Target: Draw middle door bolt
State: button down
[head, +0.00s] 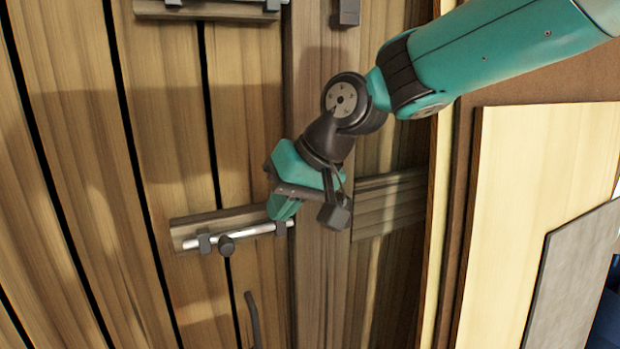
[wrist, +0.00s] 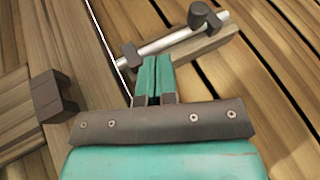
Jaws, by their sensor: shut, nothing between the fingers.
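The middle bolt (head: 253,232) is a silver rod on a wooden backing strip on the plank door. It also shows in the wrist view (wrist: 165,43). Its dark knob (head: 227,245) is left of my gripper, and in the wrist view the knob (wrist: 201,14) is at upper right. The rod's end stops near the door gap, apart from the dark keeper (wrist: 50,96) on the frame side. My gripper (head: 282,210) is shut and empty, its fingertips (wrist: 152,62) near the rod's frame-side end, apart from the knob. I cannot tell whether they touch the rod.
An upper bolt (head: 222,6) shows partly at the top edge, with its dark keeper (head: 346,12) on the frame. A dark curved handle (head: 252,320) is on the door below the middle bolt. Pale boards (head: 540,150) and a grey panel (head: 575,280) stand at right.

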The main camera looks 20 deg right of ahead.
jog(key=v, duration=0.6)
jog(key=shift+d+r+b, duration=0.2)
jog(key=shift+b, duration=0.2)
jog(key=s+a+f+n+g+h+b, duration=0.1)
jog(key=s+f+n+g+b, duration=0.3)
jog(key=s+f, duration=1.3)
jog(key=shift+s+f+n+b, duration=0.35)
jog(key=shift+s+n, duration=0.2)
jog(key=shift+n, duration=0.25)
jog(key=shift+a+r, duration=0.1)
jog(key=shift+a, duration=0.05)
